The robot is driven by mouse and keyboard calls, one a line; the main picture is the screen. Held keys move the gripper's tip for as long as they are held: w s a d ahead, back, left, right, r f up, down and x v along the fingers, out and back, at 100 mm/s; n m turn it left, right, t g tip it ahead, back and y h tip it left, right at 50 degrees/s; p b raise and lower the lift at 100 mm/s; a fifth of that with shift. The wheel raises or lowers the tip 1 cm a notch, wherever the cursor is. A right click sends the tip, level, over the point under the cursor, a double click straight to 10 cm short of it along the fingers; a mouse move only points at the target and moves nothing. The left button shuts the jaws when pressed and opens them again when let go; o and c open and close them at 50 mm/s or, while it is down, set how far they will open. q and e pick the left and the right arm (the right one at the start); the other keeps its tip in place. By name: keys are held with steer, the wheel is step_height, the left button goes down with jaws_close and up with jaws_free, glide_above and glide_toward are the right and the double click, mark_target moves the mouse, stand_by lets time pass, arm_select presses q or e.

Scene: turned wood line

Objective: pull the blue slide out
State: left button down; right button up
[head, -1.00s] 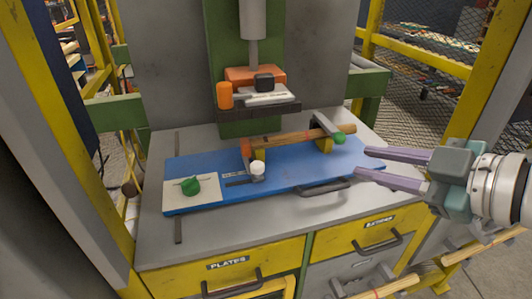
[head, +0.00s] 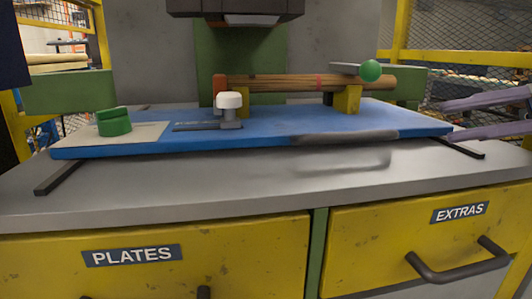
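The blue slide (head: 270,132) is a flat blue plate lying on the grey bench top, with a dark bar handle (head: 345,137) along its front edge, right of the middle. A turned wooden piece (head: 290,82) rests across yellow supports on the slide. A green knob (head: 113,122) sits on a pale plate at the slide's left. My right gripper (head: 485,116) is at the right edge, fingers apart and empty, clear of the handle. My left gripper is out of view.
A dark press head (head: 235,8) hangs above the slide at the back. Below the bench top (head: 250,190) are yellow drawers labelled PLATES (head: 132,255) and EXTRAS (head: 459,212). Dark rails (head: 60,178) run under the slide. The bench front strip is clear.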

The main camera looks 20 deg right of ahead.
mark_target(372, 135)
steer(key=b+x, duration=0.3)
steer(key=x, duration=0.7)
steer(key=shift+a+r, duration=0.1)
steer(key=shift+a, duration=0.1)
steer(key=shift+x, duration=0.8)
steer(key=shift+c, duration=0.2)
jaws_close()
